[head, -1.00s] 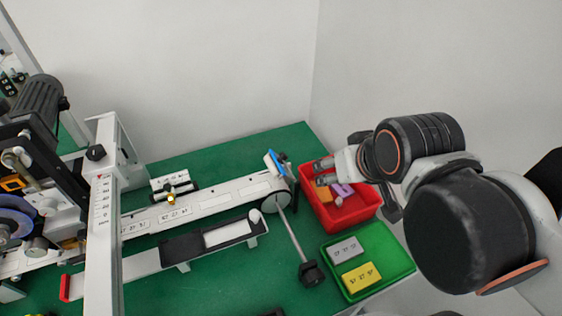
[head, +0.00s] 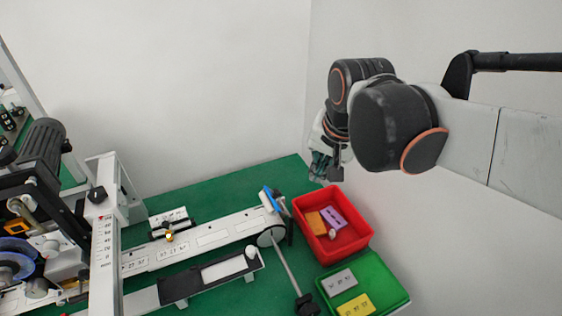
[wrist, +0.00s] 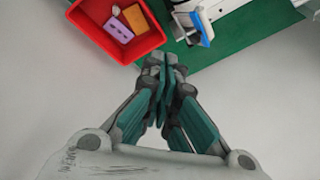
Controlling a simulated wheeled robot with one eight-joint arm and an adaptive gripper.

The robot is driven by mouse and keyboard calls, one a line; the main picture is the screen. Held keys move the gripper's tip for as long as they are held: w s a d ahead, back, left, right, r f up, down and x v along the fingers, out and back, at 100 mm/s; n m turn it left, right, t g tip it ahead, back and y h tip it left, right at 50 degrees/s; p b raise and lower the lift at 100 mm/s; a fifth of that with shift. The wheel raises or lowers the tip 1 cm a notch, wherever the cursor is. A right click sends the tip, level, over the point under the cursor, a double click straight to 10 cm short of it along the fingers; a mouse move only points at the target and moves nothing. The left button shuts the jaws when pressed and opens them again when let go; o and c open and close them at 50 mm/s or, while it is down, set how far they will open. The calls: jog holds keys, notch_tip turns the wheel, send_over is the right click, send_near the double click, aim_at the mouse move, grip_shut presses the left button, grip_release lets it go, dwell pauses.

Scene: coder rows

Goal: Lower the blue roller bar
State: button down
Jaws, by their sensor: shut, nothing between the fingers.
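The blue roller bar (head: 268,197) sits at the right end of the long white conveyor (head: 205,237) in the head view. It is tilted up above the conveyor's end. In the wrist view the blue bar (wrist: 203,27) shows near the top, beyond and to the right of my fingertips. My gripper (head: 325,175) hangs in the air behind the red bin, up and to the right of the bar and apart from it. In the wrist view my gripper (wrist: 169,62) has its fingers together with nothing between them.
A red bin (head: 362,243) with orange and purple blocks stands right of the conveyor's end. A green tray (head: 393,284) with a grey and a yellow block is in front of it. A thin rod (head: 284,262) slants from the conveyor's end. Walls stand behind and right.

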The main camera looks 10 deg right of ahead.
jog(key=w+m+g+p, duration=0.4)
jog(key=w+m, duration=0.4)
jog(key=w, duration=0.2)
jog(key=shift+w+a+f+m+y+p, duration=0.2)
jog(key=shift+w+a+m+y+p, duration=0.15)
jog(key=shift+p, duration=0.25)
jog(key=shift+f, duration=0.1)
jog(key=a+f+b, duration=0.3)
jog(key=f+b, duration=0.1)
jog(key=f, duration=0.8)
jog(key=shift+s+a+f, duration=0.2)
jog(key=shift+s+a, duration=0.1)
jog(key=shift+s, duration=0.05)
jog(key=shift+a+h, duration=0.3)
jog(key=shift+h, duration=0.15)
jog(key=shift+a, duration=0.1)
